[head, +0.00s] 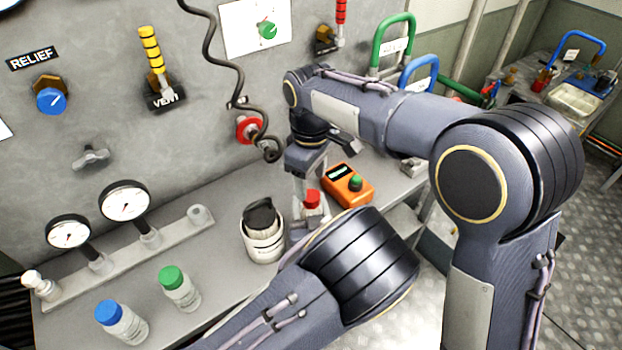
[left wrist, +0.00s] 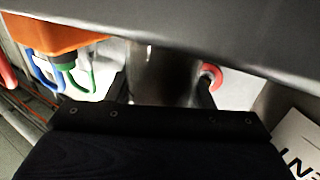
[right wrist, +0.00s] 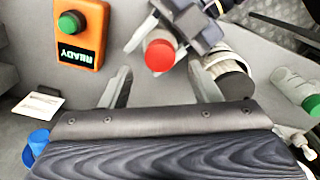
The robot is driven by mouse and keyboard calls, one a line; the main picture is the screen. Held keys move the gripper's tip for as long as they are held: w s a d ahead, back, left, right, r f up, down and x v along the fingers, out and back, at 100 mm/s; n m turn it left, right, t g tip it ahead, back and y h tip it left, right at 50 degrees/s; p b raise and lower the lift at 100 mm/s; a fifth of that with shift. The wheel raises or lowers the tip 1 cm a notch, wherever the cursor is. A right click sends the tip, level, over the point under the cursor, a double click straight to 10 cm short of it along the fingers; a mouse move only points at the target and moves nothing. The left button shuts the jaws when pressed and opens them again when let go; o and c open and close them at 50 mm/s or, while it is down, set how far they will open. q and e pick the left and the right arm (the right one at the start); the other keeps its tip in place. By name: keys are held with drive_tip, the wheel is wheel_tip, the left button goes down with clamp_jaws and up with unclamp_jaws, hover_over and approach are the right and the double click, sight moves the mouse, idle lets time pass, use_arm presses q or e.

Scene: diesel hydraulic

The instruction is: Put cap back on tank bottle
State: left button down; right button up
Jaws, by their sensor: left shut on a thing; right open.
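A red cap (head: 312,199) shows on the bench side, low under my right gripper (head: 308,183). In the right wrist view the red cap (right wrist: 160,56) lies between the two spread fingers, which hold nothing. The cap seems to sit on a pale bottle body (head: 308,218), mostly hidden by my left arm; whether it is seated cannot be told. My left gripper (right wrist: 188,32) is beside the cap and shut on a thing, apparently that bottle. In the left wrist view a dark grey body (left wrist: 163,70) stands between its fingers, too dark to identify.
A white pot with a black top (head: 263,238) stands left of the cap. An orange box with a green button (head: 349,186) is to the right. A green-capped bottle (head: 180,289) and a blue-capped bottle (head: 121,323) stand at the front left. Gauges (head: 124,201) line the wall.

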drive_tip(key=o, duration=0.6)
drive_tip(key=shift+c, duration=0.2)
drive_tip(key=shift+r, duration=0.1)
wheel_tip(320, 180, up, 12)
use_arm(q)
drive_tip(key=c, duration=0.6)
unclamp_jaws()
